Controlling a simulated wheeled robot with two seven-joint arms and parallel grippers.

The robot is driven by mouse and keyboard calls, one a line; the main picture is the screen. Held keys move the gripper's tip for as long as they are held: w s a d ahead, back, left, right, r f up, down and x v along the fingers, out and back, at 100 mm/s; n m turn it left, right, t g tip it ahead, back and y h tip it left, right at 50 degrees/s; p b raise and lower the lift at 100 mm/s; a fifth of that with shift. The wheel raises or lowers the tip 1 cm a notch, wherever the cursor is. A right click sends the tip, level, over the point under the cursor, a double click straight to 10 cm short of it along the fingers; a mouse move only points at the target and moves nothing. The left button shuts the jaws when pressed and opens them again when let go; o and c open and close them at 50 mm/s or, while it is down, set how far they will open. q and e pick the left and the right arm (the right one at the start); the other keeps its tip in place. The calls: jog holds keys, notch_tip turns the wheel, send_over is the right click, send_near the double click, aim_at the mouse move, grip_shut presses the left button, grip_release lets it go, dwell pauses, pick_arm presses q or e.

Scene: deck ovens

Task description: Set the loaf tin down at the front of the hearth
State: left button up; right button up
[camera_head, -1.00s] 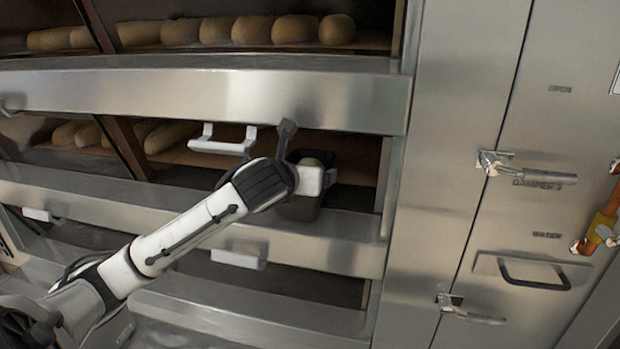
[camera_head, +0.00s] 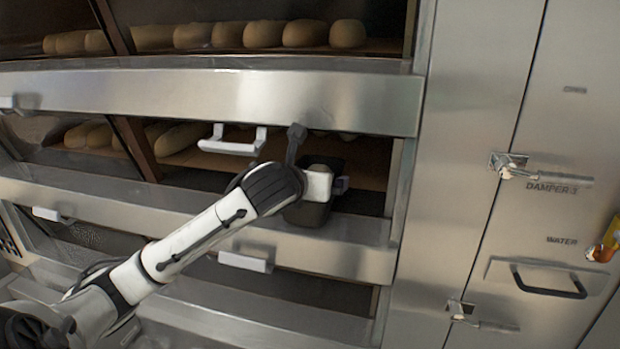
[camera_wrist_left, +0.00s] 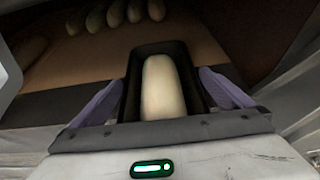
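The loaf tin (camera_head: 308,214) is dark and deep, with a pale loaf (camera_wrist_left: 163,88) in it. It is at the mouth of the middle oven deck, by the steel front ledge (camera_head: 345,238). My left gripper (camera_head: 325,187) is shut on the tin, its purple fingers on both sides in the left wrist view (camera_wrist_left: 163,85). The tan hearth (camera_head: 366,178) lies beyond the tin; it also shows in the left wrist view (camera_wrist_left: 195,45). The tin's underside is hidden, so I cannot tell whether it touches anything. My right gripper is not in view.
Several loaves (camera_wrist_left: 110,14) lie deeper on the hearth, towards the left. A raised door handle (camera_head: 232,140) is left of my wrist. The upper deck's steel front (camera_head: 210,95) is close above. The hearth's right front looks bare.

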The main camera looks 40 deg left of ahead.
pick_arm(q)
jog(key=shift+r, duration=0.2)
jog(key=v, duration=0.8)
jog(key=shift+s+d+r, duration=0.2)
jog(key=shift+s, duration=0.1)
jog(key=b+v, duration=0.3)
jog(key=shift+s, duration=0.1)
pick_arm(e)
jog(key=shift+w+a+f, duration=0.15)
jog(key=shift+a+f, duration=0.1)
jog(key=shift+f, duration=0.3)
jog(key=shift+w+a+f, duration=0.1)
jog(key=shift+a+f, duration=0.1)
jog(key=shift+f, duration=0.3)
pick_arm(q)
jog(key=shift+f, duration=0.15)
